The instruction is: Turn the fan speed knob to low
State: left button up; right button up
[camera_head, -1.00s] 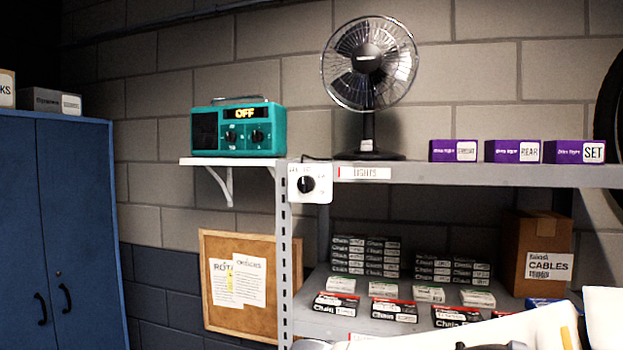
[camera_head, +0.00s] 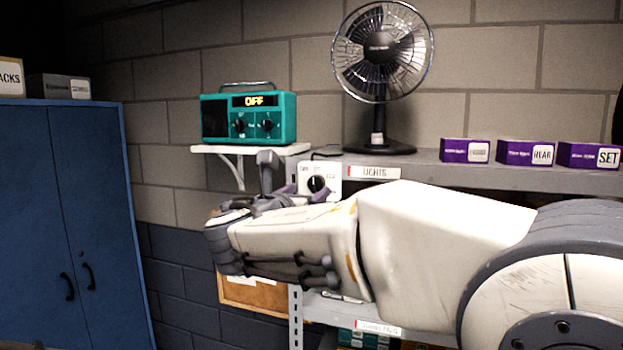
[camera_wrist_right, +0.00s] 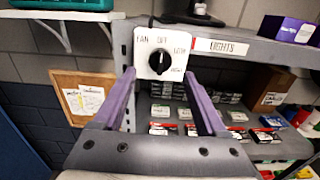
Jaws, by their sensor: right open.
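The fan speed knob (camera_head: 317,184) is a black dial on a white plate fixed to the shelf's front corner. In the right wrist view the knob (camera_wrist_right: 160,62) sits between and beyond my fingertips, with FAN, OFF and LOW lettering around it. I cannot tell for sure which mark it points to. My right gripper (camera_wrist_right: 160,84) is open, its two purple fingers spread apart with nothing between them. In the head view the right gripper (camera_head: 290,182) is just left of the plate, partly overlapping it. The black desk fan (camera_head: 380,48) stands on the shelf above. My left gripper is not in view.
A teal radio (camera_head: 249,119) reading OFF sits on a small white wall shelf (camera_head: 240,149). Purple boxes (camera_head: 465,151) line the grey shelf's top. Below are small chain boxes (camera_wrist_right: 239,134) and a corkboard (camera_wrist_right: 66,110). A blue cabinet (camera_head: 60,200) stands at left.

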aim_at(313, 188)
jog(key=p+x, duration=0.1)
jog(key=x, duration=0.2)
jog(key=shift+w+d, duration=0.15)
jog(key=shift+w, duration=0.2)
jog(key=shift+w+d+p, duration=0.1)
jog(key=shift+w+p, duration=0.2)
jog(key=shift+w, duration=0.05)
